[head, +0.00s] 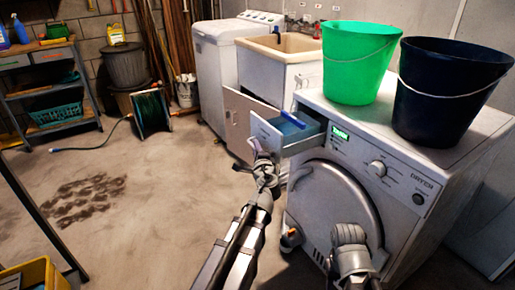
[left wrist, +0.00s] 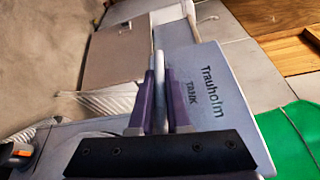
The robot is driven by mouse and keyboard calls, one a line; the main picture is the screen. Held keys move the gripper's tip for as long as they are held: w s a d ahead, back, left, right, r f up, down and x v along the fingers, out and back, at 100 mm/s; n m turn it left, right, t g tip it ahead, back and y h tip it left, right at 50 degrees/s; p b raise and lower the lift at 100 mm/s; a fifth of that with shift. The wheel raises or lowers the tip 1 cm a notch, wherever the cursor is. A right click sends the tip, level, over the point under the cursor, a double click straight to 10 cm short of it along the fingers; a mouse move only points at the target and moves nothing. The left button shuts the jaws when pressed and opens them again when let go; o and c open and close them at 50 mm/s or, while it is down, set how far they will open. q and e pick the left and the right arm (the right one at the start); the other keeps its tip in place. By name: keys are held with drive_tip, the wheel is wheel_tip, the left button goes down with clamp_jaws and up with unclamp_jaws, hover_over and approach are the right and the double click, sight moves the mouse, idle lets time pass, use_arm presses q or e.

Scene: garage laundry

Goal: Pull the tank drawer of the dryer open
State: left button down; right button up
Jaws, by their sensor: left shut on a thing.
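The white dryer (head: 400,190) stands at the right with its round door below the panel. Its tank drawer (head: 265,136) is pulled part way out at the upper left of the dryer's front, and a blue inside shows. In the left wrist view the drawer front (left wrist: 212,95) reads "Trauholm TANK". My left gripper (head: 263,160) is at the drawer front. In the wrist view its purple fingers (left wrist: 160,88) are shut on the pale upright drawer handle (left wrist: 160,65). My right gripper (head: 349,236) is low before the round door; its fingers cannot be made out.
A green bucket (head: 356,70) and a dark blue bucket (head: 445,95) stand on the dryer. A sink cabinet (head: 280,65) with an open door (head: 248,115) is behind the drawer. A hose reel (head: 151,112) stands further back.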

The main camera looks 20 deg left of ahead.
use_arm(q)
drive_tip(key=shift+d, duration=0.1)
drive_tip(key=c, duration=0.9)
unclamp_jaws()
drive_tip(key=shift+s, duration=0.15)
drive_tip(key=v, duration=0.7)
drive_tip(key=shift+s+d+p, duration=0.2)
drive_tip(key=shift+p, duration=0.15)
drive_tip(key=shift+f, duration=0.1)
